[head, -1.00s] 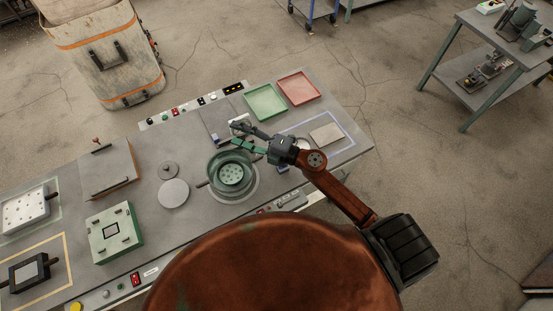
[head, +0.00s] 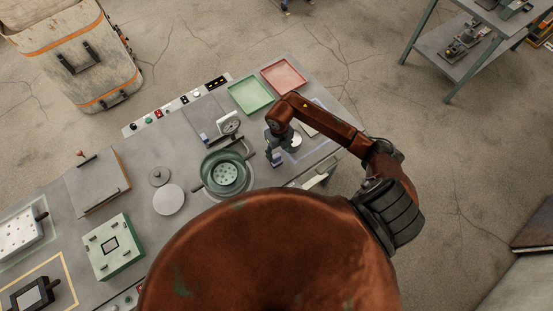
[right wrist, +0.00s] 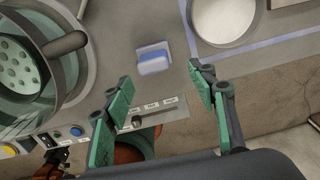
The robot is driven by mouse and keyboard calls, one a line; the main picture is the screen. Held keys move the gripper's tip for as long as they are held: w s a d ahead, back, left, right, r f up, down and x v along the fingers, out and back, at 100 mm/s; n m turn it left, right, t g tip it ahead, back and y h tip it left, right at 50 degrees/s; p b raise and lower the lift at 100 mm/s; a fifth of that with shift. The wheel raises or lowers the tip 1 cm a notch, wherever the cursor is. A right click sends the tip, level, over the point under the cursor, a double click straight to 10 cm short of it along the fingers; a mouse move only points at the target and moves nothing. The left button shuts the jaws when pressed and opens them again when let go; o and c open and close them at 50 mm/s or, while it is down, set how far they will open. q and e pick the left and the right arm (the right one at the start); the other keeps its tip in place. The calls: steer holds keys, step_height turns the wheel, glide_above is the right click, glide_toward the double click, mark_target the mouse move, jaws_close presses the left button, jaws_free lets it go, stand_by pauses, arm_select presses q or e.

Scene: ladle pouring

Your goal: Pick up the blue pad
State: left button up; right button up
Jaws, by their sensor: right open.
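The blue pad (right wrist: 154,62) lies on the grey table in the right wrist view, with a pale, light-coloured part beside its blue face. My right gripper (right wrist: 162,74) is open, its green fingers spread on either side of the pad in the picture. The pad appears beyond the fingertips, with nothing held; the exact gap is unclear. In the head view my right gripper (head: 275,157) points down at the table just right of the green pot, and it largely hides the pad's spot. My left gripper is not in view.
The green pot (head: 228,178) with a perforated insert stands close left of the gripper. A round white-bottomed dish (right wrist: 227,18) lies beyond the pad. A dial gauge (head: 229,123), green tray (head: 251,94) and red tray (head: 283,77) are farther back. The table's front edge is near.

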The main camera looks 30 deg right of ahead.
mark_target(276, 156)
steer(key=f, duration=0.1)
steer(key=f+p, duration=0.1)
steer(key=f, duration=0.1)
steer(key=a+f, duration=0.1)
steer(key=shift+w+f, duration=0.2)
steer(key=shift+w, duration=0.2)
steer(key=shift+d+f, duration=0.15)
steer(key=shift+f, duration=0.2)
steer(key=shift+c, duration=0.2)
steer(key=c, duration=1.2)
steer(key=shift+r, duration=0.1)
steer(key=shift+c, duration=0.2)
